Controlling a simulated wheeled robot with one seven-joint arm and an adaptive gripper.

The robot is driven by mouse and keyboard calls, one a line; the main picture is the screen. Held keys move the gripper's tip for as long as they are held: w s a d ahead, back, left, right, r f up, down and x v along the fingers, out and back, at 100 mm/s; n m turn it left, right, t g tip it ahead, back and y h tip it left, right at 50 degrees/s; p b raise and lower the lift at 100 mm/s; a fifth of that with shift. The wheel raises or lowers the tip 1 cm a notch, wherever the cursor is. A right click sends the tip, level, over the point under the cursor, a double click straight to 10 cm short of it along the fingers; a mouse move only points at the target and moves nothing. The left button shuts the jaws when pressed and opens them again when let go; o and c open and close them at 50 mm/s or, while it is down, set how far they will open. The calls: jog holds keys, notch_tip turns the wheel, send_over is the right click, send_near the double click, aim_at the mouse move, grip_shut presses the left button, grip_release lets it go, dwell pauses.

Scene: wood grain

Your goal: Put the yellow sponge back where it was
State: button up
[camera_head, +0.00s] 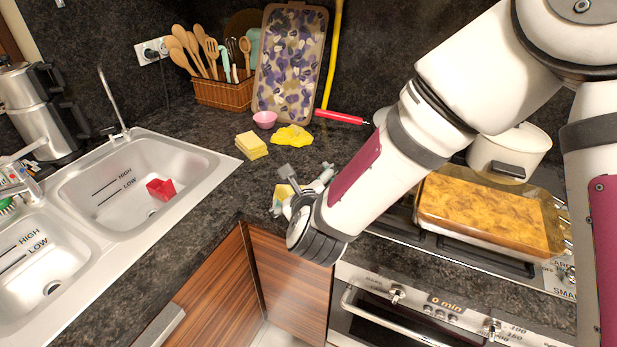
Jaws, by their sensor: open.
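A small yellow block (283,191), which looks like a sponge, is at the counter's front corner, partly hidden by my gripper (303,178). My gripper is open, low over the counter, with its fingers right beside this block. I cannot tell whether they touch it. A second yellow block (252,146), like a stack of sponges, lies further back to the left, clear of my gripper. A crumpled yellow cloth (292,138) lies to the right of that stack.
A sink (200,160) with a red cup (160,189) is at left. A pink bowl (265,119), a utensil basket (222,94) and a leaning tray (290,65) stand at the back. A baking dish (487,243) and a white pot (510,150) are at right.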

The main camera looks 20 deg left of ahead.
aim_at(292, 192)
jog(key=s+a+f+m+t+h+p, duration=0.1)
jog(key=s+a+f+m+h, duration=0.1)
jog(key=s+f+m, duration=0.45)
jog(key=shift+m, duration=0.55)
jog(key=w, duration=0.3)
jog(key=w+a, duration=0.1)
jog(key=w, duration=0.2)
jog(key=w+a+f, duration=0.1)
jog(key=w, duration=0.2)
jog(key=shift+a+f, duration=0.1)
jog(key=shift+a, duration=0.05)
jog(key=shift+a+x, duration=0.1)
jog(key=shift+x, duration=1.3)
jog(key=shift+a+x, duration=0.15)
jog(key=shift+x, duration=1.2)
jog(key=c, duration=1.1)
